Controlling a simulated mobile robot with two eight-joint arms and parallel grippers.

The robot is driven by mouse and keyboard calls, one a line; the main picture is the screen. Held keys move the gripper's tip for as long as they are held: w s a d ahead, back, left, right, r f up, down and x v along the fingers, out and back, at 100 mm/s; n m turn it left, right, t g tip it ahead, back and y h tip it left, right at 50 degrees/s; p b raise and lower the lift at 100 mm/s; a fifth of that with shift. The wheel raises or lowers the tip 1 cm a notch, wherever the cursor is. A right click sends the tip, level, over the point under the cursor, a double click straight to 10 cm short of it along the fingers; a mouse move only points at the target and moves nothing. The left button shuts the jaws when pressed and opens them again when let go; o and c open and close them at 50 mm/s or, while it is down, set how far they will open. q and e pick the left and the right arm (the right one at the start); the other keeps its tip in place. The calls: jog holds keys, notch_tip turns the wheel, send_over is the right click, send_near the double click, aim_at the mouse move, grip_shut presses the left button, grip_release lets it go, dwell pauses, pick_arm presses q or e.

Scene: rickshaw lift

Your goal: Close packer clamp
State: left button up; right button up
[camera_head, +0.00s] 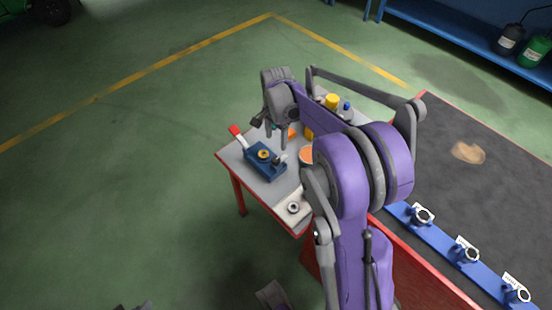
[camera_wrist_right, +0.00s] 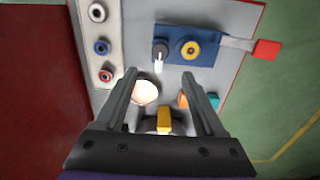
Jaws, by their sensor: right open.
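The packer clamp (camera_head: 264,160) is a blue block with a yellow ring on top, on a small grey table. Its lever, with a red handle (camera_head: 236,131), sticks out toward the table's far left edge. In the right wrist view the clamp (camera_wrist_right: 205,57) and its red handle (camera_wrist_right: 267,50) lie ahead of the fingertips. My right gripper (camera_head: 276,137) is above the table near the clamp, apart from it. In the wrist view its fingers (camera_wrist_right: 159,76) are spread with nothing held. I do not see my left gripper clearly.
The small table (camera_head: 226,155) has a red edge. It also bears a pale strip with rings (camera_wrist_right: 98,47), an orange-topped round container (camera_head: 306,154), and yellow and blue-capped items (camera_head: 332,101). A dark-topped red bench (camera_head: 450,120) stands at right. Green floor at left is clear.

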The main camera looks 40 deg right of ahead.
aim_at(276, 159)
notch_tip(276, 159, down, 10)
jog(key=shift+a+f+b, duration=0.1)
jog(key=shift+f+b, duration=0.15)
jog(key=shift+b, duration=0.4)
grip_shut()
